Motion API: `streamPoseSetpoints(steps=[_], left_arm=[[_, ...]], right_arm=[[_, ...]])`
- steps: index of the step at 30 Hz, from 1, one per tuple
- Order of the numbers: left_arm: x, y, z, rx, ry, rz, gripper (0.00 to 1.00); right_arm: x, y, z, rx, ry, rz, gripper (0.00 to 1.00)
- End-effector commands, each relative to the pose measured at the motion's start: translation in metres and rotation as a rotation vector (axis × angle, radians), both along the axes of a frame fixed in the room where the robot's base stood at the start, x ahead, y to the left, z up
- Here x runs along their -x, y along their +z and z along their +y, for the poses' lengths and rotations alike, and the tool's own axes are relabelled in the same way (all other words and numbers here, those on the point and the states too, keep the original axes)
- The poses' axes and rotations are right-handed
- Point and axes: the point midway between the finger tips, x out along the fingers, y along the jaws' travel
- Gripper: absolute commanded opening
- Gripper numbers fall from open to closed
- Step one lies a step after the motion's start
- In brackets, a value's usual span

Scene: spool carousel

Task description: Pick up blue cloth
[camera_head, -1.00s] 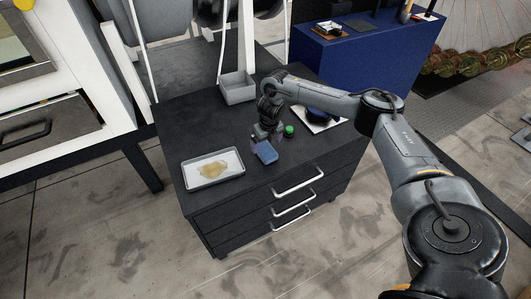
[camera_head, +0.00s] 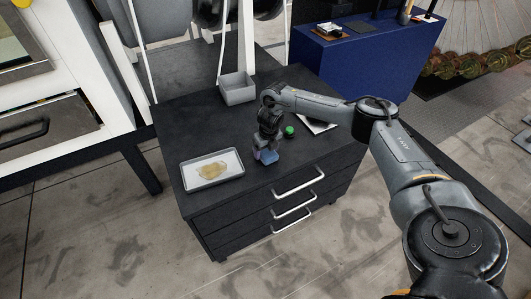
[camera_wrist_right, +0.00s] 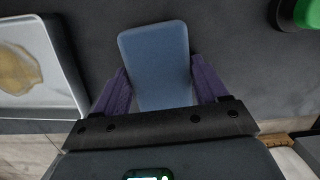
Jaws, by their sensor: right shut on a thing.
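The blue cloth (camera_head: 268,157), a folded rounded block, is at the front of the dark drawer cabinet's top. It also shows in the right wrist view (camera_wrist_right: 156,58), between the two purple fingers. My right gripper (camera_head: 266,150) is shut on the blue cloth, with a finger on either side of it. Its jaws also show in the right wrist view (camera_wrist_right: 160,85). Whether the cloth touches the cabinet top is hard to tell. My left gripper is not in view.
A white tray (camera_head: 189,182) with a yellowish patch lies left of the cloth. A green-topped round item (camera_head: 289,131) stands close on the right. A grey open bin (camera_head: 238,95) is at the back. The cabinet top between tray and bin is clear.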

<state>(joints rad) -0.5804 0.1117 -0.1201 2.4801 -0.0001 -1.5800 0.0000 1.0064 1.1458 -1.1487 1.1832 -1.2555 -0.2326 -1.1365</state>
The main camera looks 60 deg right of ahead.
Motion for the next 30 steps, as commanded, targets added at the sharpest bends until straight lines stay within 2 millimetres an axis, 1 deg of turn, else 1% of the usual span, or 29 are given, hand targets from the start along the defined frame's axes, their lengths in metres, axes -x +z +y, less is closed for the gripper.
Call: streamPoseSetpoints(steps=[7,11,17,21,23,30], left_arm=[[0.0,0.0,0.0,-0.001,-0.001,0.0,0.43],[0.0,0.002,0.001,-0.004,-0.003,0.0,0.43],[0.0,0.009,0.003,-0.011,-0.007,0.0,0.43],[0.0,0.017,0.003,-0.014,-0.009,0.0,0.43],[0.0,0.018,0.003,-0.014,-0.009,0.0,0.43],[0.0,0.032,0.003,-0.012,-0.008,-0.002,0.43]], right_arm=[[0.0,0.001,0.0,0.0,0.0,-0.001,0.43],[0.0,0.005,0.0,-0.001,-0.001,-0.001,0.43],[0.0,0.023,-0.001,0.0,-0.002,-0.002,0.43],[-0.001,0.044,0.0,0.0,-0.001,-0.003,0.43],[0.009,0.047,-0.002,0.002,0.001,0.001,0.43],[0.056,0.075,-0.005,0.004,0.0,0.003,0.43]])
